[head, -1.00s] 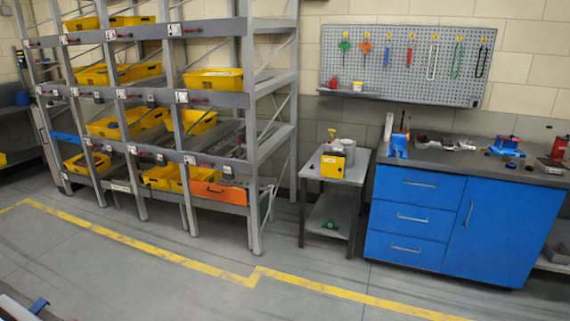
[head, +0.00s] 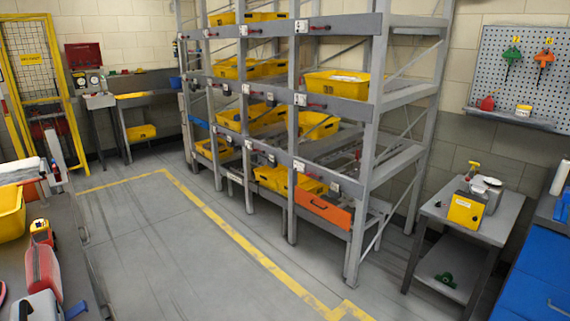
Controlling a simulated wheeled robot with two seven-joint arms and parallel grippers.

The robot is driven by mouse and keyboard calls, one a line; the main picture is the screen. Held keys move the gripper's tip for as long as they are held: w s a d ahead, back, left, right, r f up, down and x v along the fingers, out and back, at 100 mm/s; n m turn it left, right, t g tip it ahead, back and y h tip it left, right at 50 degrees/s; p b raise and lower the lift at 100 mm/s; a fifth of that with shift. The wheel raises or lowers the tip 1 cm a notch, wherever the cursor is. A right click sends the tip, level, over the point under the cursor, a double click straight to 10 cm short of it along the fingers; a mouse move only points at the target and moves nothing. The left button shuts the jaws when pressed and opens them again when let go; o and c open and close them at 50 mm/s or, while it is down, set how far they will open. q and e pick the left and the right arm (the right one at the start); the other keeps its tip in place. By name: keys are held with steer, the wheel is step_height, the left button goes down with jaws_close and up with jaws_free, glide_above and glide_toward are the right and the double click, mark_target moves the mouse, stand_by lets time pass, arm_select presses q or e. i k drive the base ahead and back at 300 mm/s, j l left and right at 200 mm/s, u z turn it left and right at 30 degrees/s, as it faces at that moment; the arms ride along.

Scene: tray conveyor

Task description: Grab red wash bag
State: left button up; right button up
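A red, rounded, bag-like object (head: 42,270) lies on the grey work surface (head: 72,258) at the lower left of the head view. It looks like the wash bag, but its details are too small to be sure. It lies between an orange-and-black tool (head: 41,232) and a grey object (head: 38,305). Neither of my grippers is in view.
A yellow bin (head: 10,213) stands on the same surface, at the left edge. A tall grey rack (head: 368,150) with yellow bins stands mid-view. A small grey side table (head: 470,225) is at the right. The floor between surface and rack is clear.

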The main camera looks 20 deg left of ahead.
mark_target(42, 268)
steer(key=i+u, duration=0.15)
steer(key=u, duration=0.35)
steer(key=i+u, duration=0.2)
steer(key=u, duration=0.3)
steer(key=i+l+u, duration=0.15)
steer(key=u, duration=0.35)
steer(key=i+l+u, duration=0.15)
steer(key=u, duration=0.3)
steer(key=i+l+u, duration=0.1)
steer(key=u, duration=0.4)
steer(key=i+l+u, duration=0.25)
steer(key=u, duration=0.2)
steer(key=i+l+u, duration=0.2)
steer(key=l+u, duration=0.15)
steer(key=u, duration=0.15)
steer(key=i+l+u, duration=0.1)
steer(key=l+u, duration=0.35)
steer(key=i+l+u, duration=0.1)
steer(key=l+u, duration=0.25)
steer(key=u, duration=0.15)
